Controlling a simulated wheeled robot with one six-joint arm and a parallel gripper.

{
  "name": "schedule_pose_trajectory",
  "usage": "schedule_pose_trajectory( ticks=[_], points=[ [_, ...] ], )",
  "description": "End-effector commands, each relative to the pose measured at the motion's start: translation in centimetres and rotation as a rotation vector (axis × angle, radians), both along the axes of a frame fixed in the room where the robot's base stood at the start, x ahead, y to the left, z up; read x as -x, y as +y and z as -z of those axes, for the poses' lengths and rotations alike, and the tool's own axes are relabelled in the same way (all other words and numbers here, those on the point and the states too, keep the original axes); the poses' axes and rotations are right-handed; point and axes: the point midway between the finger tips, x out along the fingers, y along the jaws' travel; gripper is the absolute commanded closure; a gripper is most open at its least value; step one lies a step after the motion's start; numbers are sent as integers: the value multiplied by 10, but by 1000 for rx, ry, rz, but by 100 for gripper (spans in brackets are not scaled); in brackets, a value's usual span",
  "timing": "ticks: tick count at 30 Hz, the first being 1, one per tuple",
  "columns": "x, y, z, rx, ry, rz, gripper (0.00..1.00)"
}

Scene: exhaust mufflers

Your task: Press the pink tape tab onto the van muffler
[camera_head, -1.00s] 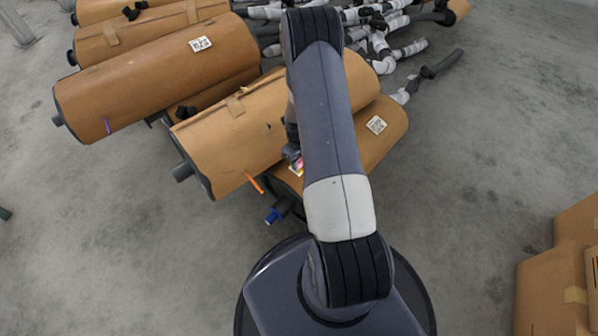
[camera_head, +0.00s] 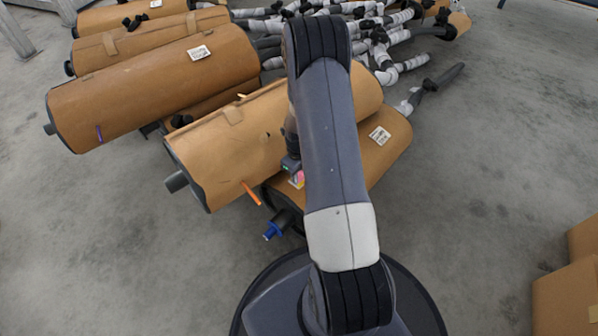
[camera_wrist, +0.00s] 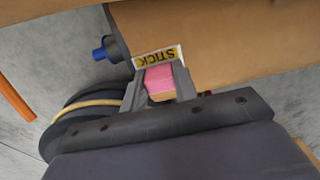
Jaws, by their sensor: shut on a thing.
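My gripper (camera_wrist: 160,85) is shut on a pink tape tab (camera_wrist: 159,82). A white and yellow piece marked "STICK" (camera_wrist: 158,57) shows just beyond the tab, in front of a brown-wrapped muffler (camera_wrist: 220,40) with a blue end plug (camera_wrist: 98,54). I cannot tell whether the tab touches the muffler. In the head view my gripper (camera_head: 291,166) is largely behind my arm, with the tab (camera_head: 297,179) low beside it. The muffler with the blue plug (camera_head: 275,231) lies front right, partly under another. No name is readable, so I cannot tell which is the van muffler.
A wrapped muffler with an orange strip (camera_head: 250,193) lies just left of my gripper. Another with a purple strip (camera_head: 99,133) lies further left. Grey-wrapped pipes (camera_head: 400,65) crowd the back. Cardboard boxes (camera_head: 568,300) stand at right; the floor between is clear.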

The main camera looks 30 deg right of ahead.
Motion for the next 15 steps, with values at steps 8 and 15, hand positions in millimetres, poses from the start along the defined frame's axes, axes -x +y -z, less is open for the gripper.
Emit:
schedule_pose_trajectory(
  ticks=[8, 15],
  points=[
    [0, 0, 26, 0, 0, 0, 93],
    [0, 0, 44, 0, 0, 0, 93]
  ],
)
